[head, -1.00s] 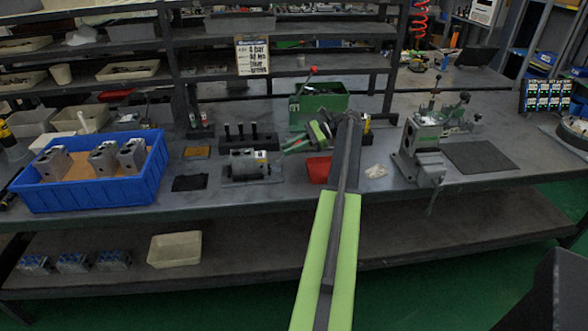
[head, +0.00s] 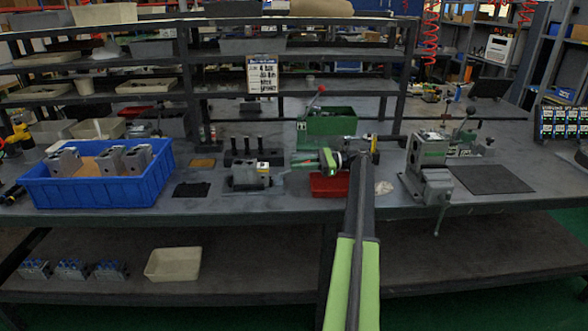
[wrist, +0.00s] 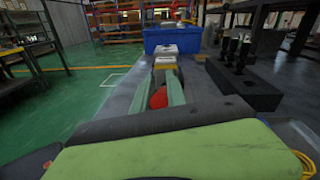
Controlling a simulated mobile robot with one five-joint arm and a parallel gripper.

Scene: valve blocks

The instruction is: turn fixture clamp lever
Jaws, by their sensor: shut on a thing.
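The fixture with a grey valve block (head: 250,176) stands on the bench left of my gripper in the head view. In the wrist view the pale block (wrist: 166,50) with a yellow label is straight ahead, past the fingers. My gripper (head: 294,164) reaches left toward the fixture, low over the bench. Its two green fingers (wrist: 160,84) point at the block in the wrist view. A rounded red knob (wrist: 158,98), seemingly the clamp lever's, sits between them, and the gripper is shut on it. The rest of the lever is hidden by the fingers.
A red bin (head: 328,186) lies under my wrist, with a green box (head: 331,121) behind. A black stand with upright pegs (head: 258,151) is behind the fixture.

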